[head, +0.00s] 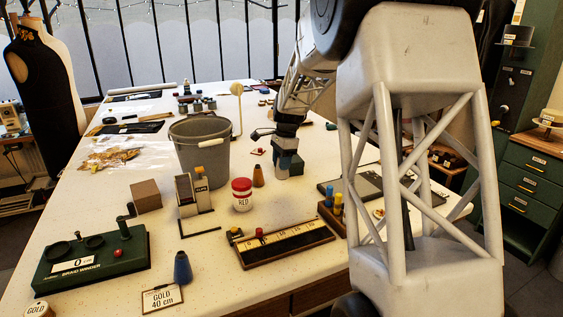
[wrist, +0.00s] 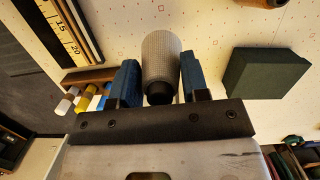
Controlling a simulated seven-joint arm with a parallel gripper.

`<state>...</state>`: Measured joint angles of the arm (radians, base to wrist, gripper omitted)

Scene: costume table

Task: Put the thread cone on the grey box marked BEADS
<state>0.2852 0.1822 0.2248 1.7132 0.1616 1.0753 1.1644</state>
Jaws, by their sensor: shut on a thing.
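My gripper (head: 286,158) is low over the right middle of the table in the head view. In the wrist view, its blue fingers (wrist: 157,84) are shut on a pale grey, ribbed thread cone (wrist: 161,56) with a dark end towards the camera. In the head view, a pale part of the cone (head: 282,172) shows below the fingers; whether it touches the table is unclear. A dark green box (wrist: 264,73) lies right of the gripper in the wrist view, and behind it in the head view (head: 297,165). I cannot make out a BEADS mark.
A grey bucket (head: 203,150), red-lidded jar (head: 242,194) and brown cone (head: 258,176) stand left of the gripper. A ruler board (head: 282,244) and spools (head: 336,201) are nearer. My arm hides part of the right side.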

